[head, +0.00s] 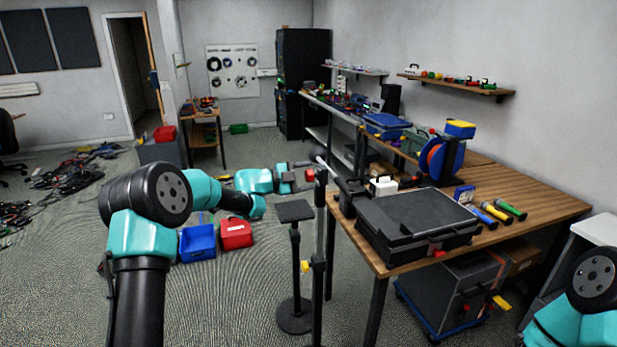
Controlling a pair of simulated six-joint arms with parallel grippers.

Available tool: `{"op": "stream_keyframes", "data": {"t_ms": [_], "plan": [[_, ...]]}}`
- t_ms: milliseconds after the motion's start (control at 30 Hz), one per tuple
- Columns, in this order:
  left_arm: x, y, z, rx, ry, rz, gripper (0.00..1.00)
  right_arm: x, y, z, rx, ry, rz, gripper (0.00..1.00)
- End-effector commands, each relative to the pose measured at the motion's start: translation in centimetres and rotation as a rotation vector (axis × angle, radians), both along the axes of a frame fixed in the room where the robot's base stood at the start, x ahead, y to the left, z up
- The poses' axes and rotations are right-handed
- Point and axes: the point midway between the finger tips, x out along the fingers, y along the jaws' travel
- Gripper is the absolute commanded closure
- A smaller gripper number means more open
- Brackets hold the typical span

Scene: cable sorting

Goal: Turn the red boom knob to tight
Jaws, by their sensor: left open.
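A stand with a grey vertical pole (318,290) rises in front of the table. A small red knob (310,175) shows near the pole's top, by a short slanting boom (328,168). A yellow knob (305,267) sits lower on the pole. My left gripper (306,174) reaches in from the left and is open, with its fingers at the red knob. I cannot tell whether they touch it, and the knob's marking is too small to read. My right arm shows only at the bottom right corner; its gripper is outside the view.
The wooden table (540,205) holds a black case (415,222), a cable reel (440,157) and several torches. A small black-topped stand (295,212) stands close left of the pole. A blue bin (197,243) and a red bin (236,233) are on the floor.

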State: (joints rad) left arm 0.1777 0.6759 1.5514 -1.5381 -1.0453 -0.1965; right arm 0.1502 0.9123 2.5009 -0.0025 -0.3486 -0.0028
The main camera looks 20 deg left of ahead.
Motion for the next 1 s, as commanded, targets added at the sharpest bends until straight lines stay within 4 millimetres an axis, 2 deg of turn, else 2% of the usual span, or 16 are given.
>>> {"op": "stream_keyframes", "data": {"t_ms": [700,800,1000], "plan": [[-7.3,10.9,0.0,0.000,0.000,0.004,0.32,0.0,0.0,0.0,0.000,0.000,0.000,0.57],[-8.2,12.2,-0.1,0.001,0.000,0.003,0.32,0.0,0.0,0.0,0.000,0.000,0.000,0.57],[-9.2,13.5,-0.1,0.000,0.001,0.001,0.32,0.0,0.0,0.0,0.000,0.000,0.000,0.57]]}}
